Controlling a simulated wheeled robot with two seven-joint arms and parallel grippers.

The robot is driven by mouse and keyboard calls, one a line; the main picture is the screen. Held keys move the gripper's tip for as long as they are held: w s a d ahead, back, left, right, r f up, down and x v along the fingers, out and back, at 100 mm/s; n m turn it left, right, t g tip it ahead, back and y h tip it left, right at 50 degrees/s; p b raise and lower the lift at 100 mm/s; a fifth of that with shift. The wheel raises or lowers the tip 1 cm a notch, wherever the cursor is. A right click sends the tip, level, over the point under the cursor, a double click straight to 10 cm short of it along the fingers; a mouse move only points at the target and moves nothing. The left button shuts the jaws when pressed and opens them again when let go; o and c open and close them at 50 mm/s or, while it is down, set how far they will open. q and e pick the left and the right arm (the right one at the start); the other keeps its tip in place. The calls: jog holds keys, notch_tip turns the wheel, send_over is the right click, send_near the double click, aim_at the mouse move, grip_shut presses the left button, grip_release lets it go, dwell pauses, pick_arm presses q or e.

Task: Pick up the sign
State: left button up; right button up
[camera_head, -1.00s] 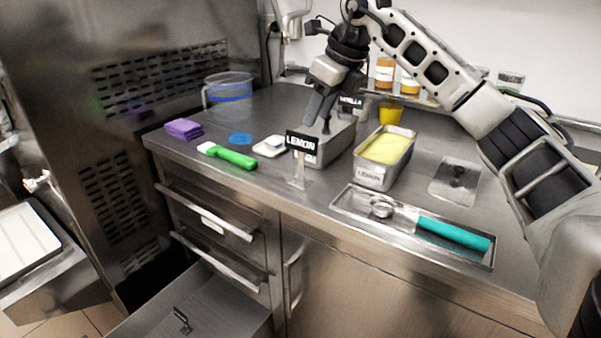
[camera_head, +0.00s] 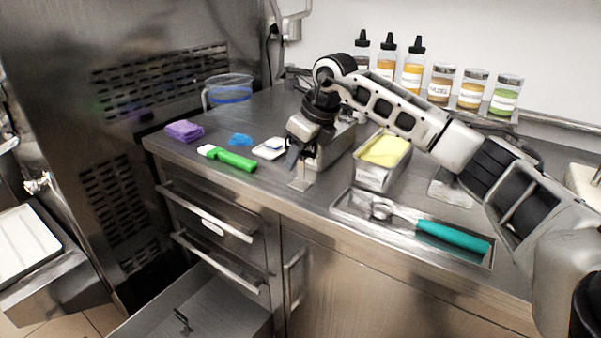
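The sign's clear stand foot (camera_head: 301,183) rests on the steel counter near its front edge. Its black LEMON plate is hidden behind my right gripper (camera_head: 293,158). That gripper points down at the sign's spot, with its dark fingers just above the foot. The frame does not show whether the fingers are open or closed on the plate. My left gripper is not in view. Another small black piece (camera_head: 182,320), possibly a sign, lies in the open drawer below.
A tub of yellow ice cream (camera_head: 384,152) stands right of the gripper, and a steel tub (camera_head: 335,148) behind it. A tray (camera_head: 345,208) holds a teal-handled scoop (camera_head: 452,236). A green-handled scraper (camera_head: 230,158) and purple cloth (camera_head: 184,130) lie left. Bottles (camera_head: 413,68) stand behind.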

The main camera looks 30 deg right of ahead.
jog(key=shift+c, duration=0.3)
grip_shut()
dwell(1.1)
